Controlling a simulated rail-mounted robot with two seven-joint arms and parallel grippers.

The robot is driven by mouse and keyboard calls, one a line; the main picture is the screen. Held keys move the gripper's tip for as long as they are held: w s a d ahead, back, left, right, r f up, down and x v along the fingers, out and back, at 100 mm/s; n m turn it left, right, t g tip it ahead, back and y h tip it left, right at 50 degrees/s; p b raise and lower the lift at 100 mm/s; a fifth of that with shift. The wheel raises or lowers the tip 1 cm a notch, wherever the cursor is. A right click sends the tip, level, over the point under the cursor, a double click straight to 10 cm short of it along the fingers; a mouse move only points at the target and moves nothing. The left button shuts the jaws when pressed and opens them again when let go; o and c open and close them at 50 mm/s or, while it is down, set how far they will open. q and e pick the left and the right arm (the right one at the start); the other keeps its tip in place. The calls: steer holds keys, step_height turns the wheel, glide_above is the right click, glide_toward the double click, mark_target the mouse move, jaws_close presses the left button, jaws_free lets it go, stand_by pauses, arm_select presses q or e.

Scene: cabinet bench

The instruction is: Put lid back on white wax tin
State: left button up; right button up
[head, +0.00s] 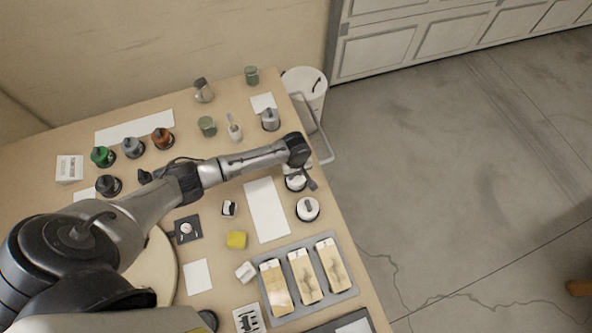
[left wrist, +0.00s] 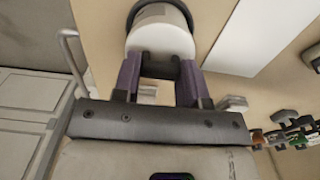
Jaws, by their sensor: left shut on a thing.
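In the left wrist view, the purple fingers (left wrist: 160,75) are shut on a raised part of a round white piece (left wrist: 160,32), which looks like the white lid. A dark rim curves behind it. The fingers and arm hide how the lid and the tin meet, so I cannot tell if it is seated. My right gripper is not in view.
A tray (head: 350,292) with several yellowish blocks lies at the front right. A white paper sheet (head: 266,210) lies left of the tins. Several coloured tins, including a green one (head: 103,157), stand at the back left. A white bin (head: 305,88) stands beyond the bench.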

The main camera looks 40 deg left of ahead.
arm_select(q)
steer(key=shift+r+p, duration=0.1)
steer(key=shift+p, duration=0.85)
stand_by(1.2)
steer(key=shift+f+p, duration=0.25)
steer(key=shift+p, duration=0.55)
stand_by(1.5)
steer(key=o, duration=1)
steer(key=shift+o, duration=0.3)
steer(key=o, duration=0.4)
steer(key=shift+r, duration=0.1)
